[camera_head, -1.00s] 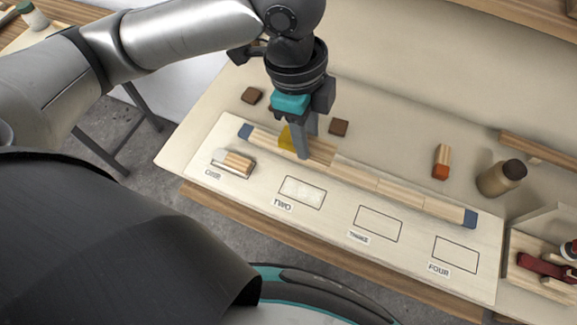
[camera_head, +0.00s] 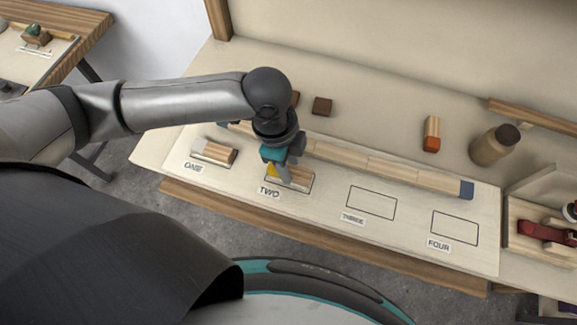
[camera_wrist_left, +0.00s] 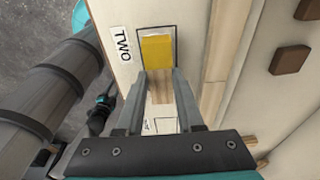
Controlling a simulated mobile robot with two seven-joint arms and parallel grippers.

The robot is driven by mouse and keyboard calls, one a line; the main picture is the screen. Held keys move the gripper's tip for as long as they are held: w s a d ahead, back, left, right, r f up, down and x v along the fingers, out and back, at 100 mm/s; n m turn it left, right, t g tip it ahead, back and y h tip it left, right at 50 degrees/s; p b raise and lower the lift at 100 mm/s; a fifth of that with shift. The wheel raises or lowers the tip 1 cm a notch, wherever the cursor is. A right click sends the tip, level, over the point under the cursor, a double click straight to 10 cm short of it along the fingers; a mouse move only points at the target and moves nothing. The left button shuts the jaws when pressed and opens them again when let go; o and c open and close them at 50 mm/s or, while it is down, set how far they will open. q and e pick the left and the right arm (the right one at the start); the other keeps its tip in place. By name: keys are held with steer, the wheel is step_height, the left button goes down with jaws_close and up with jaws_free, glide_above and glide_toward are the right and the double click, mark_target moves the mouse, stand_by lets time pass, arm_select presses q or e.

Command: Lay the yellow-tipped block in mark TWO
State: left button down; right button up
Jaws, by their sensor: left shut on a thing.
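The yellow-tipped block is between the fingers of my left gripper (camera_head: 287,175), which is shut on it. In the left wrist view the block's yellow end (camera_wrist_left: 157,50) lies over the outlined rectangle beside the TWO label (camera_wrist_left: 121,44), with its wooden part between the fingers. In the head view the block's yellow tip (camera_head: 272,170) shows just below the gripper, inside or over mark TWO (camera_head: 309,187). Whether the block touches the board cannot be told. My right gripper is not in view.
A white-tipped block (camera_head: 214,152) lies in mark ONE. Marks THREE (camera_head: 371,203) and FOUR (camera_head: 455,228) are empty. A long wooden strip (camera_head: 385,172) with blue ends runs behind the marks. An orange-tipped block (camera_head: 432,134) and a bottle (camera_head: 494,146) stand further back.

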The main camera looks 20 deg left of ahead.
arm_select(q)
steer(key=shift+f, duration=0.6)
steer(key=shift+f, duration=0.1)
steer(key=c, duration=0.5)
jaws_free()
steer(key=shift+c, duration=0.2)
step_height(320, 180, up, 12)
steer(key=a+p, duration=0.1)
steer(key=p, duration=0.1)
steer(key=shift+a+p, duration=0.3)
steer(key=shift+a, duration=0.1)
